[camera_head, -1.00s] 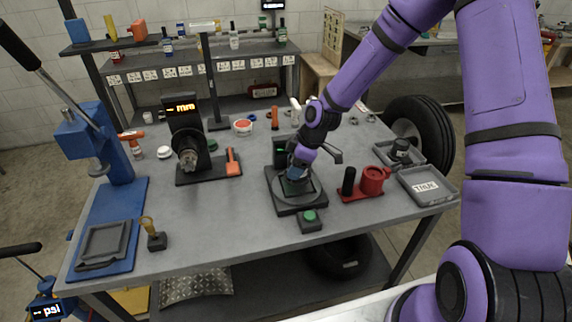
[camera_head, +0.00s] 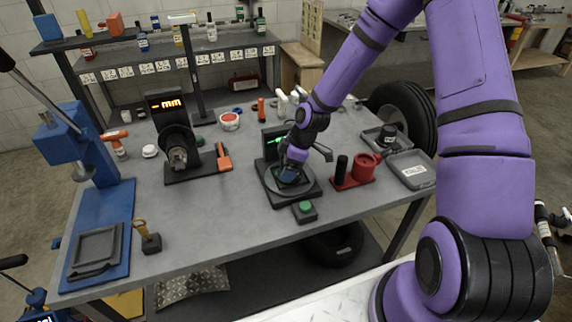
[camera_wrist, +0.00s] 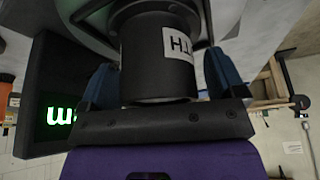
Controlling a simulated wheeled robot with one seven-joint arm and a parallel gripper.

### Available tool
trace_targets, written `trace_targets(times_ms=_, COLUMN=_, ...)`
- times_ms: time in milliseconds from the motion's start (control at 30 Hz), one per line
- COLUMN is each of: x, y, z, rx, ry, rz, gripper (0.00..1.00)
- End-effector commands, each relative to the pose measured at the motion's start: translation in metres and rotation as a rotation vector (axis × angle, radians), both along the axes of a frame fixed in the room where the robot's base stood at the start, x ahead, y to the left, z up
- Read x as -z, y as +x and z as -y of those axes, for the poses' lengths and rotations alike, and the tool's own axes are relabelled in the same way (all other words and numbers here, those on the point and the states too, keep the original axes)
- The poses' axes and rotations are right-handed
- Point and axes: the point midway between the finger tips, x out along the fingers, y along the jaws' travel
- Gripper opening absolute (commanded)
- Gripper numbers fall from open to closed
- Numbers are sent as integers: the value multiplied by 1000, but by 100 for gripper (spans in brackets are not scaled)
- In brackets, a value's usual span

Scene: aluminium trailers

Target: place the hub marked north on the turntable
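The hub (camera_wrist: 157,65) is a dark cylinder with a white label. Only the letters "TH" show, so I cannot read the whole mark. In the wrist view it stands between the blue fingers of my gripper (camera_wrist: 162,80), with a narrow gap visible beside the right finger, so the gripper looks slightly open around it. In the head view my gripper (camera_head: 289,174) is low over the turntable (camera_head: 274,185), a grey disc on a dark base. The gripper mostly hides the hub there. A green-lit display stands behind the disc; it also shows in the wrist view (camera_wrist: 62,115).
A green button box (camera_head: 305,210) sits in front of the turntable. A red holder with a black post (camera_head: 363,168) stands close on the right, then grey trays (camera_head: 411,169). A gauge stand (camera_head: 178,150) and a blue press (camera_head: 75,150) are left. The table's front middle is clear.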

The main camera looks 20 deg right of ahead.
Motion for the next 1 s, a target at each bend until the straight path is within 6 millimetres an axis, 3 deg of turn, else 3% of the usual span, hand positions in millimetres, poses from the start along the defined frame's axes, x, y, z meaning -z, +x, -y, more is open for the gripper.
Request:
trace_targets(times_ms=367, x=-8, y=0, z=2, rx=1, ry=0, rz=2, gripper=88)
trace_targets(times_ms=1000, x=-102, y=-11, z=40, rx=1, ry=-1, rz=3, gripper=88)
